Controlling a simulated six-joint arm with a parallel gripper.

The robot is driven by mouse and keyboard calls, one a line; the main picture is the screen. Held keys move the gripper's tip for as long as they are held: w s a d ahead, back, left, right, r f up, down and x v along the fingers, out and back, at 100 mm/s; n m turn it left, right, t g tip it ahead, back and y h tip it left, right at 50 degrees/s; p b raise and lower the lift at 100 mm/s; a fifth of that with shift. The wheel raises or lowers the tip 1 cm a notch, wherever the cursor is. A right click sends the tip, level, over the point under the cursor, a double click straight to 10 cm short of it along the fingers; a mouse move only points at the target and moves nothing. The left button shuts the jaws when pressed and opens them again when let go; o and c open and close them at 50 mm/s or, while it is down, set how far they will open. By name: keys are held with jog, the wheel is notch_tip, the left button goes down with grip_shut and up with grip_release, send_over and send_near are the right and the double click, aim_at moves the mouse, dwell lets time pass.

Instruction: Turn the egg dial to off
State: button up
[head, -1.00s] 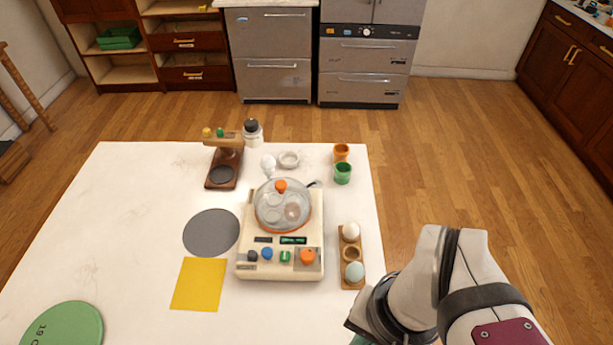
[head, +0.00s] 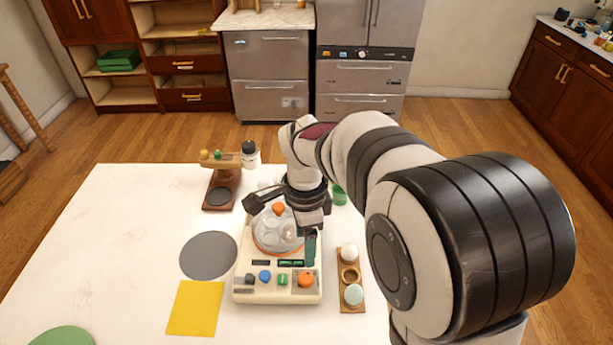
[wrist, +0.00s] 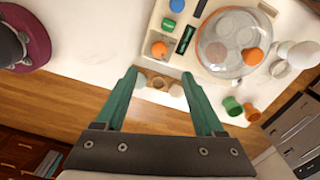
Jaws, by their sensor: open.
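The cream egg cooker (head: 243,290) stands on the white table with its clear, orange-knobbed lid (head: 268,232) on. An orange dial (head: 306,280), likely the egg dial, sits at the right of its front panel, and also shows in the wrist view (wrist: 159,49). I cannot read its setting. My gripper (head: 310,246) hangs over the cooker's right side in the head view, hiding part of the lid. In the wrist view, its green fingers (wrist: 160,78) are spread apart with nothing held, and the dial appears beyond the tips, not touched.
A wooden egg holder (head: 350,300) with a white and a pale blue egg stands right of the cooker. A green cup (head: 339,195) is behind my arm. A wooden stand (head: 222,190), grey disc (head: 208,255) and yellow sheet (head: 195,307) lie left.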

aim_at(306, 277)
notch_tip(306, 277, down, 12)
jog(key=shift+f, duration=0.25)
grip_shut()
